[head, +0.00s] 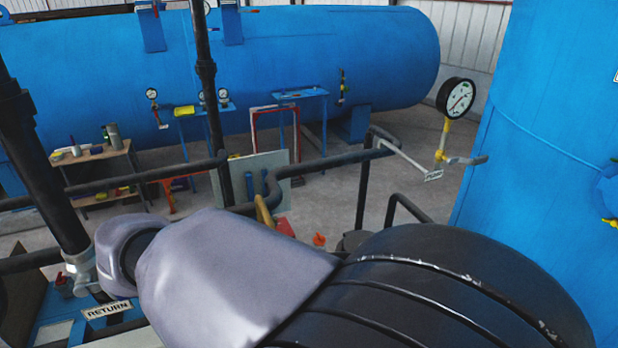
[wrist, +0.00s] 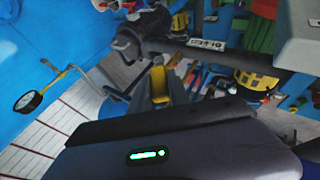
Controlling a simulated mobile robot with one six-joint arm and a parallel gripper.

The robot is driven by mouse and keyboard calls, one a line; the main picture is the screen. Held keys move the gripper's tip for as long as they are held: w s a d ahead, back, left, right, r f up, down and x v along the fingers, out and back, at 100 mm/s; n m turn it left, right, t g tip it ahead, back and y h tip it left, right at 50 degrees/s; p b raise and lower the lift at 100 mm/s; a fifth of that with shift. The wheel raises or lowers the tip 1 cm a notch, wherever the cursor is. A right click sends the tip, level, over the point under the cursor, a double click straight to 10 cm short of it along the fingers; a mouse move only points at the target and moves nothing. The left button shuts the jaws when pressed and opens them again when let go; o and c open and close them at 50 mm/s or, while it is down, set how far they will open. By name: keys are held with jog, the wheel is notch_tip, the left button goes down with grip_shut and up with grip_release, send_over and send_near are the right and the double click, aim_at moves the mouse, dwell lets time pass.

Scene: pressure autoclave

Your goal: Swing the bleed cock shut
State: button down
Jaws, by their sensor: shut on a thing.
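In the wrist view, my gripper (wrist: 158,100) reaches forward past its dark housing with the green light. It is shut on a yellow handle (wrist: 158,80), which looks like the bleed cock's lever. A yellow bar (head: 264,212) just beyond my arm in the head view looks like the same handle. My arm hides the fingers in the head view, and the cock's body cannot be made out.
A dial gauge (head: 458,98) on a yellow stem stands beside the blue vessel (head: 530,130) at the right; it also shows in the wrist view (wrist: 28,100). Dark pipes (head: 330,161) cross behind my arm. A large blue tank (head: 320,50) lies behind. Bare floor (head: 330,205) shows between.

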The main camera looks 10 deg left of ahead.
jog(key=c, duration=1.2)
grip_release()
jog(key=shift+c, duration=0.2)
jog(key=p+v, duration=0.2)
jog(key=v, duration=1.5)
jog(key=shift+s, duration=0.2)
jog(key=shift+a+r, duration=0.1)
jog(key=shift+c, duration=0.4)
